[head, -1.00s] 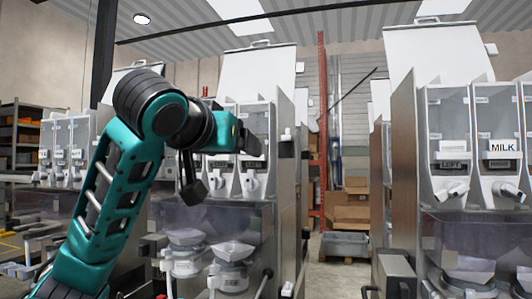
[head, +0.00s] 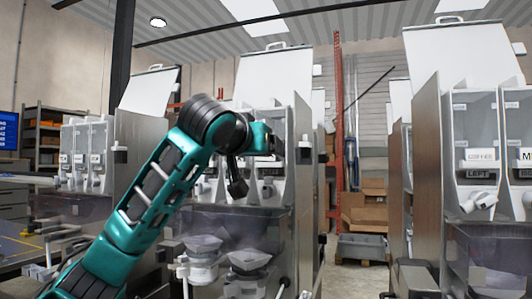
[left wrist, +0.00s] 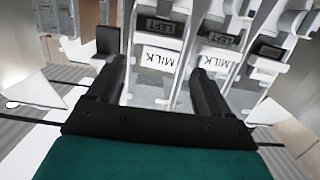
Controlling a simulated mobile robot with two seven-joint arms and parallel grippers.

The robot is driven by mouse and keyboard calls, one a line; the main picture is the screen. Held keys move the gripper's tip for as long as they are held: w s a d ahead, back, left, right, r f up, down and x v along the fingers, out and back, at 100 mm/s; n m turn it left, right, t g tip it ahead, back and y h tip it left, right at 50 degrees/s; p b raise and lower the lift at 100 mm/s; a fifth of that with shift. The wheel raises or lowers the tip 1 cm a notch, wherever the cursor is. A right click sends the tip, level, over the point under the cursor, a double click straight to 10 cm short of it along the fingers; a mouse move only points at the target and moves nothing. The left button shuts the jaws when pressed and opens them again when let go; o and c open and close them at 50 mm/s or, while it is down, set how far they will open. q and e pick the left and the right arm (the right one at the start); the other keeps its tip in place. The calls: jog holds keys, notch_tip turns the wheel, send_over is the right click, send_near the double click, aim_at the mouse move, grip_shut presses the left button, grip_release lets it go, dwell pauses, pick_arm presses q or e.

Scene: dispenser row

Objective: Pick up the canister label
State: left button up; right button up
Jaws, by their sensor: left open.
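In the left wrist view two white MILK labels show upside down: one label (left wrist: 157,56) lies between my fingers, another label (left wrist: 214,63) just beside the right finger. Each is on a clear dispenser canister near a dark LEFT plate (left wrist: 160,28). My left gripper (left wrist: 157,85) is open and empty, pointing at the canister fronts; I see no contact. In the head view my left gripper (head: 270,146) is in front of the middle dispenser (head: 270,80) and hides part of its canisters. I cannot tell which label the task means. My right gripper is not in view.
Another dispenser with a COFFEE label (head: 481,154) stands at the right. More canisters (head: 88,145) stand at the left. Below the middle dispenser are hoppers (head: 248,260). A floor gap with cardboard boxes (head: 365,212) and a grey bin (head: 361,247) lies between the dispensers.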

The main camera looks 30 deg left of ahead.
pick_arm(q)
jog(key=x, duration=0.2)
jog(key=shift+w, duration=0.3)
jog(key=c, duration=1.2)
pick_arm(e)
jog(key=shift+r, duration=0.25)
